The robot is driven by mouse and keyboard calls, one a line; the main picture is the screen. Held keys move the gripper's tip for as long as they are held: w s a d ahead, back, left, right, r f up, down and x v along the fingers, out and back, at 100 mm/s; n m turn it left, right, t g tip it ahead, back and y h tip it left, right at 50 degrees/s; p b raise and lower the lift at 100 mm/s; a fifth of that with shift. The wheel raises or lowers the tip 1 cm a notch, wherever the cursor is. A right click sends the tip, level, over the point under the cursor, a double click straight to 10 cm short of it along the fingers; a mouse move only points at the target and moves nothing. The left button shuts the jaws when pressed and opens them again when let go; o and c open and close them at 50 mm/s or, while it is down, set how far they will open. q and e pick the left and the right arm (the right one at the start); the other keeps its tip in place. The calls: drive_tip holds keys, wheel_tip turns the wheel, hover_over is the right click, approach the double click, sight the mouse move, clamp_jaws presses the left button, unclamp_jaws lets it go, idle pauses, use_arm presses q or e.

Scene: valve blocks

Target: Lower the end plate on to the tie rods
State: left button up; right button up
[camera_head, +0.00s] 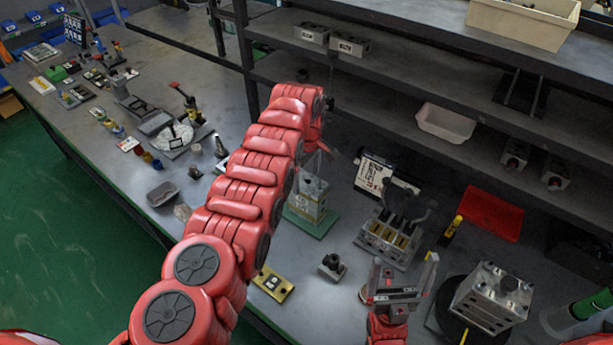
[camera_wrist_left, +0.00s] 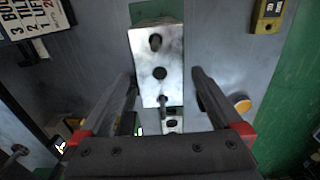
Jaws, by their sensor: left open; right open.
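A valve block stack (camera_head: 312,197) stands on a green mat (camera_head: 318,222) in the middle of the bench. In the left wrist view a bright metal plate (camera_wrist_left: 146,77) lies on top of a stack, with a dark round hole in its middle. Rod-like tie rods (camera_wrist_left: 163,106) show at its two ends. My left gripper (camera_head: 319,152) is above the stack, largely hidden by my arm in the head view. Its open fingers (camera_wrist_left: 163,85) lie either side of the plate, with gaps visible. My right gripper (camera_head: 400,278) is open and empty at the front.
A metal block (camera_head: 492,296) sits on a dark round stand at the right. A lever fixture (camera_head: 390,240), a small block with black knobs (camera_head: 332,267) and a yellow plate (camera_head: 272,284) stand near. A red tray (camera_head: 490,214) lies behind. Shelves overhang the back.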

use_arm(q)
drive_tip(key=shift+r, duration=0.35)
wheel_tip(320, 180, up, 2)
drive_tip(key=shift+r+p, duration=0.1)
drive_tip(key=shift+p, duration=0.35)
wheel_tip(320, 180, up, 5)
drive_tip(key=b, duration=0.2)
drive_tip(key=shift+r+b, duration=0.15)
drive_tip(key=shift+b, duration=0.2)
wheel_tip(320, 180, up, 9)
drive_tip(key=p, duration=0.8)
hover_over(307, 180)
drive_tip(key=shift+s, duration=0.1)
